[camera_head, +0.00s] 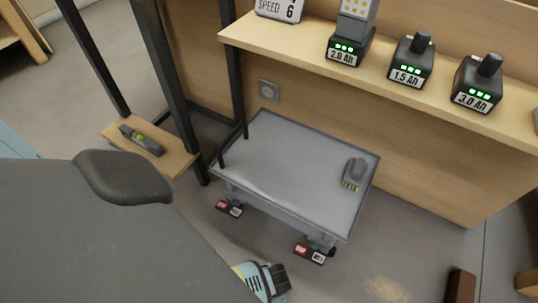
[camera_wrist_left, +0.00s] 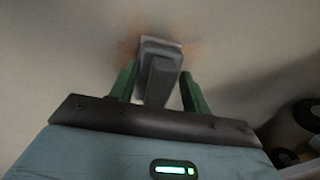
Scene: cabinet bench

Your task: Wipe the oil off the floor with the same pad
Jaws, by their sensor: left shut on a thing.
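In the left wrist view the two green fingers of my left gripper (camera_wrist_left: 159,74) are shut on the grey handle of a pad (camera_wrist_left: 160,47). The pad's far end is over a brownish, smeared patch (camera_wrist_left: 126,46) on the floor, showing on both sides of it. I cannot tell whether the pad touches the floor. In the head view only part of my left gripper (camera_head: 268,281) shows at the bottom edge, and the pad is not clearly seen. A tan patch (camera_head: 387,289) lies on the floor to its right. My right gripper is not in view.
A low grey wheeled cart (camera_head: 290,160) stands just beyond the left gripper, with a small grey device (camera_head: 355,173) on top. A wooden shelf (camera_head: 420,95) holds several batteries. A dark brown block (camera_head: 461,286) stands right of the tan patch.

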